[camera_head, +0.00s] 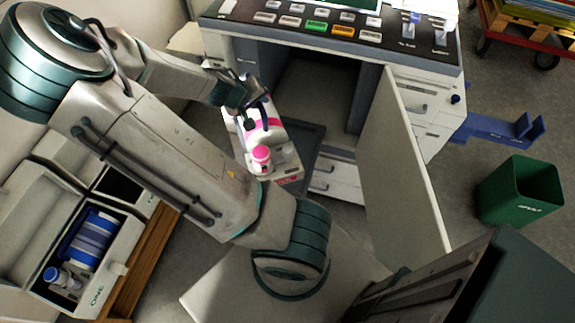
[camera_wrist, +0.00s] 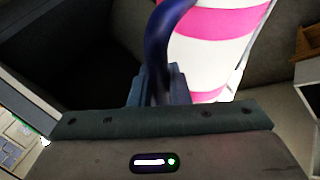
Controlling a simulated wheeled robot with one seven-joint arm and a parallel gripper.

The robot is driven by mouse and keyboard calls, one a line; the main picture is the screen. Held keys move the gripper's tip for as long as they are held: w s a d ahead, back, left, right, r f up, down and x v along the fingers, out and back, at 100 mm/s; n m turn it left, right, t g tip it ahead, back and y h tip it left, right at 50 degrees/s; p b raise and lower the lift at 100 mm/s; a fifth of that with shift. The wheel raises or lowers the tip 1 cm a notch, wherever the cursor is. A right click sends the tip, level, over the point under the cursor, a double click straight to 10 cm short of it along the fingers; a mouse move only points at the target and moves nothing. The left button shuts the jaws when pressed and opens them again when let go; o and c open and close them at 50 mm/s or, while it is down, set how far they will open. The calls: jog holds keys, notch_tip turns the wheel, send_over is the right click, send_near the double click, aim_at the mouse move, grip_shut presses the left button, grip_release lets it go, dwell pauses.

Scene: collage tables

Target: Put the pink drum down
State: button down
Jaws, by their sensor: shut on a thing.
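The pink drum (camera_head: 268,128) is a white and pink striped cylinder in a white carrier with a pink-capped bottle at its near end. It hangs below my gripper (camera_head: 256,100), in front of the machine's open bay. In the wrist view the striped drum (camera_wrist: 213,40) fills the upper right. My gripper (camera_wrist: 158,88) is shut on its dark curved handle (camera_wrist: 160,45). The arm and gripper hide part of the drum's far end. I cannot tell whether its underside touches anything.
The grey machine (camera_head: 222,45) stands open, with a white door (camera_head: 400,160) swung out to the right. A dark tray (camera_head: 305,145) lies at the bay's front. A blue drum (camera_head: 90,242) sits in an open drawer at left. A green bin (camera_head: 520,190) stands right.

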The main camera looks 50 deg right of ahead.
jog(key=s+d+r+m+g+b, duration=0.1)
jog(key=s+d+r+m+g, duration=0.1)
jog(key=s+d+m+g, duration=0.4)
notch_tip(320, 180, down, 10)
jog(key=m+t+b, duration=0.1)
jog(key=shift+s+f+y, duration=0.15)
jog(key=shift+s+y, duration=0.15)
jog(key=shift+s, duration=0.1)
jog(key=shift+a+b, duration=0.1)
jog(key=shift+b, duration=0.2)
jog(key=c, duration=1.4)
grip_release()
jog(key=shift+f, duration=0.1)
jog(key=shift+o, duration=0.2)
